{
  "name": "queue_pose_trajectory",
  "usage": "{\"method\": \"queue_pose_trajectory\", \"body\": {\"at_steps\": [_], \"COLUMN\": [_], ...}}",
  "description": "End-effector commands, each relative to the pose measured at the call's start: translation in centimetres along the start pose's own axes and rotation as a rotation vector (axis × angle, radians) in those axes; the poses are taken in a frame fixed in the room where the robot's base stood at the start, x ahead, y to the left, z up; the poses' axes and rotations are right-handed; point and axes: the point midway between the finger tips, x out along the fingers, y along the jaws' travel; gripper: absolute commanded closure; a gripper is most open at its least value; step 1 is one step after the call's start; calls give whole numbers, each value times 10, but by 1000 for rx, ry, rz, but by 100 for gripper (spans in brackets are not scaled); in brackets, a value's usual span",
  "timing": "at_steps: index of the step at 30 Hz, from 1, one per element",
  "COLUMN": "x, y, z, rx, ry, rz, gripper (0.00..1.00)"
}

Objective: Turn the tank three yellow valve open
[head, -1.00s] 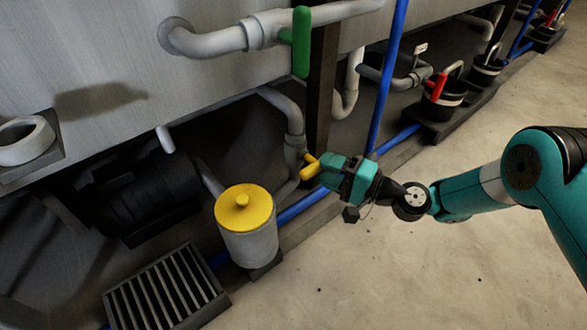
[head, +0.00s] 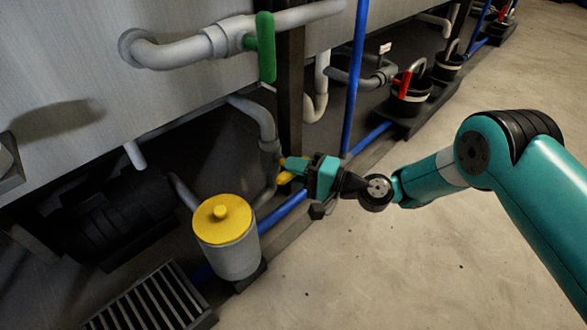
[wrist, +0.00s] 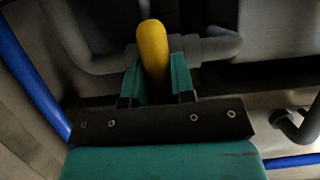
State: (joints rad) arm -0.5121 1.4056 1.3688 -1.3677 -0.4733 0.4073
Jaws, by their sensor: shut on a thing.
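The yellow valve handle (head: 286,178) is on the grey pipe low beside the dark post, mostly hidden by my gripper in the head view. My gripper (head: 290,170) reaches it from the right. In the wrist view the yellow handle (wrist: 153,50) stands between the two teal fingers of my gripper (wrist: 158,82), which are shut on it. Its rounded end points up in that picture and the grey pipe runs behind it. How far the valve is turned cannot be told.
A green handle (head: 266,48) sits on the upper pipe. A yellow-lidded canister (head: 226,245) stands left of my gripper. A blue pipe (head: 356,75) rises just behind it. A red handle (head: 405,83) is farther back. Open floor (head: 420,260) lies right.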

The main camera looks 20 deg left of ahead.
Motion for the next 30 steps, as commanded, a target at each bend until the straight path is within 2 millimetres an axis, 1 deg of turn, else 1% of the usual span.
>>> {"method": "queue_pose_trajectory", "body": {"at_steps": [5, 11, 30], "x": [0, 0, 0], "y": [-3, -5, -5], "z": [0, 0, 0], "rx": [-53, -175, -732], "ry": [-1, -1, 0], "rz": [22, 75, 306], "gripper": [100, 100, 100]}}
